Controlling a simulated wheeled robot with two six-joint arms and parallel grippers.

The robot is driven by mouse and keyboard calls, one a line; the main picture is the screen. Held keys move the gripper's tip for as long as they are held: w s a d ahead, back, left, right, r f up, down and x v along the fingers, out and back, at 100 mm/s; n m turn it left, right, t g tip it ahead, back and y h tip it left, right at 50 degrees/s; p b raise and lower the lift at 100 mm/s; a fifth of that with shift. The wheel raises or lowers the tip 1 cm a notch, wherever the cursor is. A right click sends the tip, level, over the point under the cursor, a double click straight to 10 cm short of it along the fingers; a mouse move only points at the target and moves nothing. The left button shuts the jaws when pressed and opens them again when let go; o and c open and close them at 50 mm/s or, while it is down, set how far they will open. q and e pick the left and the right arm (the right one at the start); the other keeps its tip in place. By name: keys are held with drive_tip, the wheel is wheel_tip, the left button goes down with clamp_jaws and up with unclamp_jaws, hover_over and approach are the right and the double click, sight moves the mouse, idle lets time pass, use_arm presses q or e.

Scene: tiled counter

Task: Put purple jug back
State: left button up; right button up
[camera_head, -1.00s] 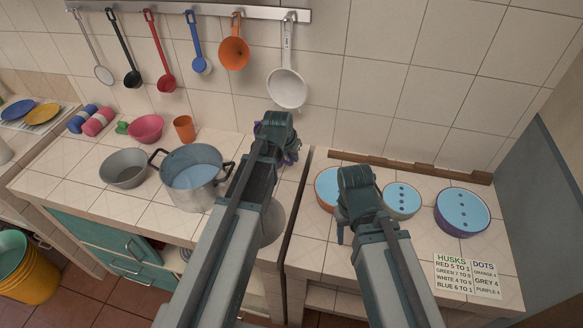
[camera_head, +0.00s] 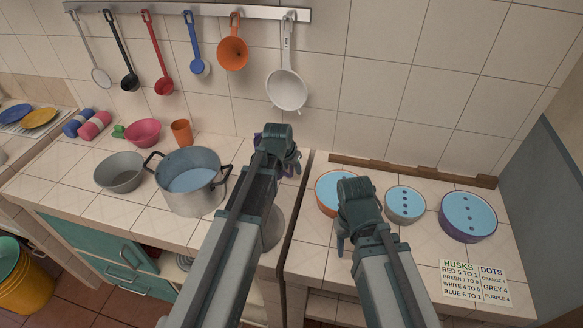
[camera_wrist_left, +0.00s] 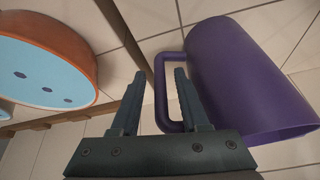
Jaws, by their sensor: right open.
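The purple jug (camera_wrist_left: 245,80) fills the right of the left wrist view, with its handle toward my left gripper (camera_wrist_left: 159,72). The two fingers are apart, and the handle's bar shows between them with a gap to the left finger. I cannot tell whether the right finger passes through the handle loop. In the head view, my left gripper and arm hide most of the jug (camera_head: 296,168), with only small purple parts showing near the counter gap. My right gripper (camera_head: 341,244) is open and empty, over the right counter in front of the orange bowl.
An orange bowl (camera_head: 324,207), a grey bowl (camera_head: 405,219) and a purple bowl (camera_head: 467,230), each with dotted blue contents, stand on the right counter. A printed sign (camera_head: 474,281) lies in front. A pot (camera_head: 197,197) stands left of my left arm. Ladles hang from a rail (camera_head: 190,6).

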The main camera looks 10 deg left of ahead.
idle(0.3)
use_arm(q)
drive_tip(key=shift+p+v, duration=0.85)
drive_tip(key=shift+v, duration=0.05)
use_arm(e)
drive_tip(key=shift+r, duration=0.85)
use_arm(q)
drive_tip(key=d+p+v, duration=0.1)
drive_tip(key=p+v, duration=0.9)
drive_tip(key=v, duration=0.1)
drive_tip(key=s+d+f+g+y, duration=0.1)
drive_tip(key=s+d, duration=0.3)
drive_tip(key=s, duration=0.5)
drive_tip(key=s+d+f+g+y, duration=0.1)
drive_tip(key=s+d+g, duration=0.3)
drive_tip(key=s, duration=0.6)
drive_tip(key=shift+d+m, duration=0.3)
drive_tip(key=shift+m, duration=0.1)
use_arm(e)
wheel_tip(320, 180, up, 10)
drive_tip(key=shift+f, duration=0.25)
use_arm(q)
drive_tip(key=shift+w+f, duration=0.1)
drive_tip(key=shift+f, duration=0.05)
